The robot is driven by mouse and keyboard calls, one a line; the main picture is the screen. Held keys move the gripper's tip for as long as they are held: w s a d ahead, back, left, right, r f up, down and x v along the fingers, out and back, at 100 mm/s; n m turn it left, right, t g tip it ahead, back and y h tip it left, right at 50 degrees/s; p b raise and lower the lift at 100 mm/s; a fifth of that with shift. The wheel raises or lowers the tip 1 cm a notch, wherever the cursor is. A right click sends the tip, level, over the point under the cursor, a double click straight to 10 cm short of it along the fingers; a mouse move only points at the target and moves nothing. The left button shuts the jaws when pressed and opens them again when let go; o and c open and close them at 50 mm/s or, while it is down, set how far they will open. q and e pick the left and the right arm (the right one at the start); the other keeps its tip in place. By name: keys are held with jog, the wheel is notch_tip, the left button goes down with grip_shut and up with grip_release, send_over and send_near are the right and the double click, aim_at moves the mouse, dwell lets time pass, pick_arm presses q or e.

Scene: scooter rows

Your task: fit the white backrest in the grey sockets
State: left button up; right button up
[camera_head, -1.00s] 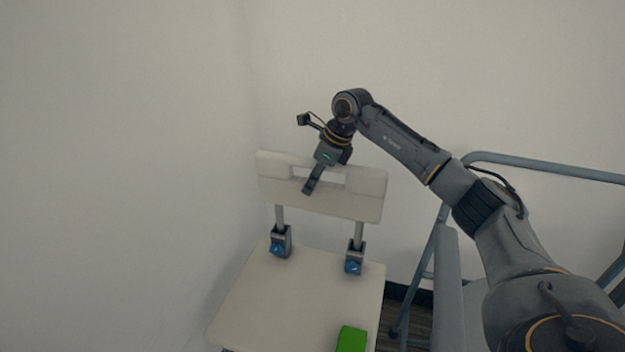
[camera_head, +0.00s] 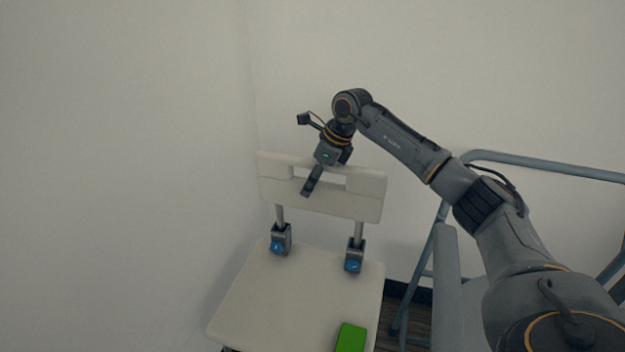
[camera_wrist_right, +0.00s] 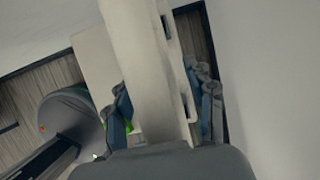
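The white backrest (camera_head: 330,202) stands upright above the rear of the white seat (camera_head: 295,300), with a slot near its top. Its two metal posts run down to the left grey socket (camera_head: 281,236) and the right grey socket (camera_head: 355,252). The lower post ends meet the socket tops; how deep they sit is hidden. Each socket has a blue knob on its front. My right gripper (camera_head: 312,182) is shut on the backrest's top bar, one finger showing across the slot. The backrest (camera_wrist_right: 145,70) fills the middle of the right wrist view. My left gripper is out of view.
A green block (camera_head: 351,338) lies at the seat's front right. A blue-grey tube frame (camera_head: 545,168) stands on the right, near my arm. Pale walls are close behind and to the left.

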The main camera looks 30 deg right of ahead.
jog(key=shift+f, duration=0.15)
jog(key=v, duration=1.2)
